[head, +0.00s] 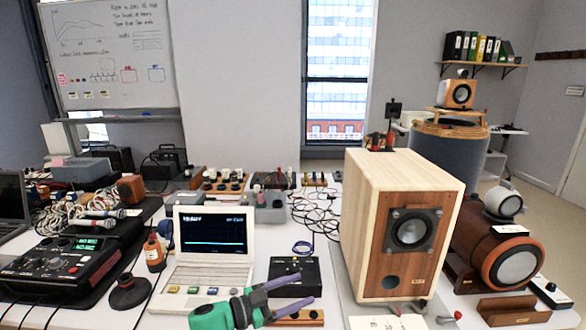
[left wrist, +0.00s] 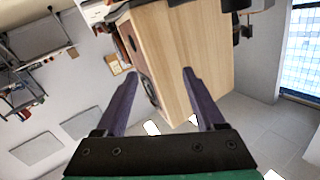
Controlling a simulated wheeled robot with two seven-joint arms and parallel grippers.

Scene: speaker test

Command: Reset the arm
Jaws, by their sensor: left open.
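My left gripper (head: 304,288) is low in the middle of the head view, with a green body and two purple-grey fingers pointing right. The fingers are spread apart with nothing between them. In the left wrist view the same open fingers (left wrist: 160,76) show in front of a light wooden speaker box (left wrist: 185,45). In the head view this tall wooden speaker (head: 360,215) stands upright to the right of the gripper, apart from the fingertips. My right gripper is not in view.
A small terminal with a lit screen (head: 214,231) stands behind the gripper, and a black box (head: 285,272) lies beside it. A round brown speaker (head: 475,238) is at the right. A recorder (head: 62,265) and cables crowd the left. Little table is free.

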